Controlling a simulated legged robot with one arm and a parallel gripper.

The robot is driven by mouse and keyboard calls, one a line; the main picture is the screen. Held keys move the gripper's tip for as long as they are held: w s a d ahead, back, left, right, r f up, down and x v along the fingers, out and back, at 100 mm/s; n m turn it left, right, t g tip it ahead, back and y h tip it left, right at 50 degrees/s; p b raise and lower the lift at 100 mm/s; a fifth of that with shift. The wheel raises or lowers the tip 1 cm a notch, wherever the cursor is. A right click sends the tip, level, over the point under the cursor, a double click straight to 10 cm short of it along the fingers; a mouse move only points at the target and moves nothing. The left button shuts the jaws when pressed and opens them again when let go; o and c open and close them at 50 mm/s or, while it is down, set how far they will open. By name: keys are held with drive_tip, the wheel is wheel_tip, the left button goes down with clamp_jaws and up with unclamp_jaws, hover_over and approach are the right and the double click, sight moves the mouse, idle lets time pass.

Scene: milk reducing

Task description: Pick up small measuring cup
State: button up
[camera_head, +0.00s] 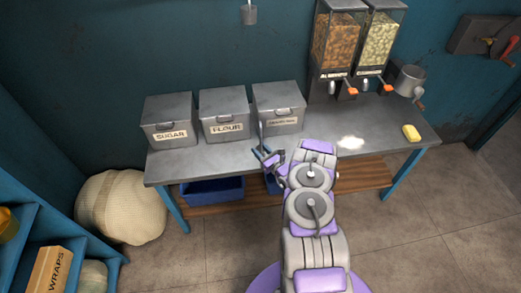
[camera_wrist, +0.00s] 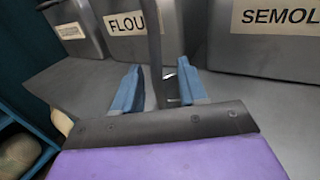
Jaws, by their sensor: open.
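A thin dark upright handle (camera_head: 261,135), seemingly that of the small measuring cup, rises at the front of the counter, before the flour and semolina bins. In the wrist view the handle (camera_wrist: 155,45) runs up between the blue fingers of my gripper (camera_wrist: 158,86). A small shiny metal part (camera_wrist: 172,86) shows low beside it; the rest of the cup is hidden by my gripper. My gripper (camera_head: 265,156) is open around the handle, and I cannot tell whether a finger touches it. Another grey cup (camera_head: 249,14) hangs on the wall.
Lidded sugar (camera_head: 168,122), flour (camera_head: 225,113) and semolina (camera_head: 279,108) bins stand close behind on the grey counter (camera_head: 215,157). To the right are a white powder heap (camera_head: 350,143), a yellow block (camera_head: 411,132), two dispensers (camera_head: 357,45) and a metal grinder (camera_head: 409,80).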

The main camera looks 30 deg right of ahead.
drive_tip(key=shift+x, duration=0.75)
clamp_jaws()
